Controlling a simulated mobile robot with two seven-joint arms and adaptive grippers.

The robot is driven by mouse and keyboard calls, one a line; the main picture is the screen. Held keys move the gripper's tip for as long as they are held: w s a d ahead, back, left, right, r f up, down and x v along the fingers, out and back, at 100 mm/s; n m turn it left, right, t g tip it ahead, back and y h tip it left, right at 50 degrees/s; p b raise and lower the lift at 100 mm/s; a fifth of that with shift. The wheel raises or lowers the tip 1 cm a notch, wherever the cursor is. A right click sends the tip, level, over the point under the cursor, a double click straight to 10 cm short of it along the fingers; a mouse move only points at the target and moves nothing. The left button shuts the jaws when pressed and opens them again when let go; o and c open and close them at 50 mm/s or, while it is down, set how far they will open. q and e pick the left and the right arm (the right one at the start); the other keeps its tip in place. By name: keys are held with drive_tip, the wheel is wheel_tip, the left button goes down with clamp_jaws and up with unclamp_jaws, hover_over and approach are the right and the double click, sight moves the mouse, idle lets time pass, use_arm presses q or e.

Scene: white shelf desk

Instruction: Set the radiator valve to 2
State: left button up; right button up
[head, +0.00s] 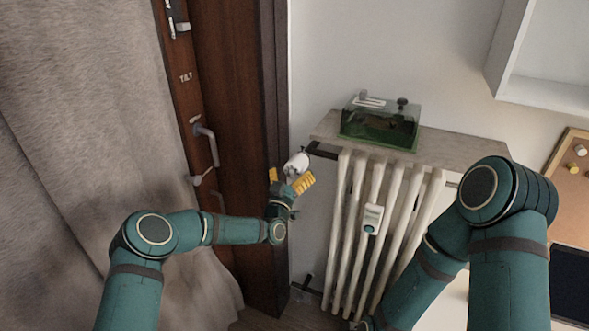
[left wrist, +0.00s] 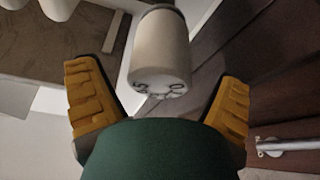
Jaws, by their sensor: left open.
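The white radiator valve (head: 297,162) sticks out at the upper left of the radiator, beside the dark door frame. In the left wrist view the valve head (left wrist: 160,52) stands between the fingers, with dark numbers on its end face; I cannot tell which number is set. My left gripper (head: 291,180) is open, its yellow fingers on either side of the valve's lower end. In the left wrist view the left gripper's fingers (left wrist: 158,110) show gaps to the valve on both sides. My right arm comes in at the right; its gripper is not clearly visible.
The white radiator (head: 388,205) stands right of the valve, with a small white device (head: 371,219) on its front. A shelf board (head: 456,146) above it bears a green glass tank (head: 380,124). A brown door (head: 236,90) with a handle (head: 207,143) and a grey curtain (head: 75,120) are at left.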

use_arm(q)
drive_tip(key=shift+x, duration=0.85)
drive_tip(key=c, duration=1.2)
